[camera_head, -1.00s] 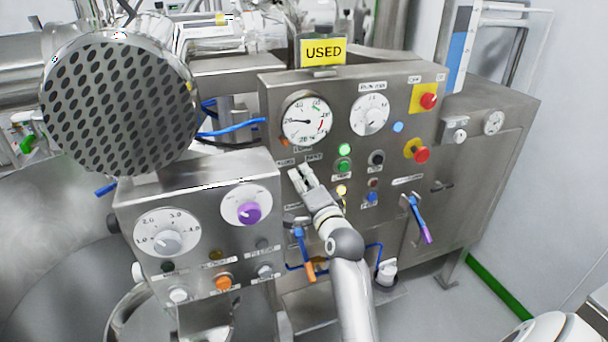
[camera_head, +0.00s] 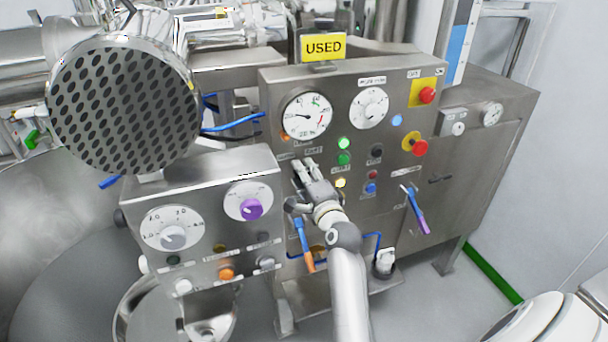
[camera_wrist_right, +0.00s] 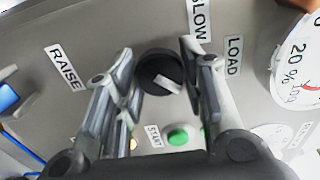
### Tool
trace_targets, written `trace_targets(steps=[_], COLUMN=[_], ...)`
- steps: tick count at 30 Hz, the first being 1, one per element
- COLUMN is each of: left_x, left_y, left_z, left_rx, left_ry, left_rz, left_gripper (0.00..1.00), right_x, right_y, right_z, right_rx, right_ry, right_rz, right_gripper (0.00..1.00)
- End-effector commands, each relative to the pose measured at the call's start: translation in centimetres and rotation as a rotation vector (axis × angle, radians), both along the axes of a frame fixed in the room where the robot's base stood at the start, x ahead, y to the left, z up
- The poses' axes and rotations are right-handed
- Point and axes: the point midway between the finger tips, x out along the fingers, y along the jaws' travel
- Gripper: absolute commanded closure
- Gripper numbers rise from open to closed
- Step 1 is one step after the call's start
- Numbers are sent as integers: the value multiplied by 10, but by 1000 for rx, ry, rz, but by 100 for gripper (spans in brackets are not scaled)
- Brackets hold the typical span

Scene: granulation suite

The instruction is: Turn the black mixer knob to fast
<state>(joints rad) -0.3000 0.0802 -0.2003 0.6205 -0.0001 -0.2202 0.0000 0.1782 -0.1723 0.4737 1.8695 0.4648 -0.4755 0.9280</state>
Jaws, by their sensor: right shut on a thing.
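The black mixer knob (camera_wrist_right: 160,74) is on the grey panel, between the two fingers of my right gripper in the right wrist view. It has a pale bar mark toward its lower right. A "SLOW" label (camera_wrist_right: 199,20) sits just above and right of it, partly behind a finger. My right gripper (camera_head: 303,168) reaches the control panel (camera_head: 270,105) below the left gauge in the head view and covers the knob there. It is shut on the knob; it also shows in the right wrist view (camera_wrist_right: 160,85). No "fast" label can be read. My left gripper is out of view.
A green start button (camera_wrist_right: 178,138) is close to the fingers. Red emergency buttons (camera_head: 419,148) are at the panel's right. A blue-orange lever (camera_head: 303,245) hangs below my gripper. A box with a purple knob (camera_head: 251,209) stands left, under a perforated drum (camera_head: 125,105).

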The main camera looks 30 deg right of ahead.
Motion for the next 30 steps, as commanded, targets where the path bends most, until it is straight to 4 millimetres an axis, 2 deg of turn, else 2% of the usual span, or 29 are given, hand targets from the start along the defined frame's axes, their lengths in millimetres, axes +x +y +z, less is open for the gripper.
trace_targets(steps=[4, 5, 10, 24, 30], left_x=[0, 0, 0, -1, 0], left_y=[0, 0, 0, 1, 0], left_z=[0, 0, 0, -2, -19], left_rx=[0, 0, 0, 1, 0], left_ry=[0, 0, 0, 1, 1], left_rz=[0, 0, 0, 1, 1], left_gripper=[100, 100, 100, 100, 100], right_x=[0, 0, 0, 0, 0], right_y=[0, 0, 0, 0, 0], right_z=[-1, -1, -1, -1, -5], right_rx=[3, 3, 2, -10, -164], right_ry=[1, 1, 1, 2, 37], right_rz=[0, 0, 0, 0, 1], right_gripper=[86, 61, 40, 40, 40])
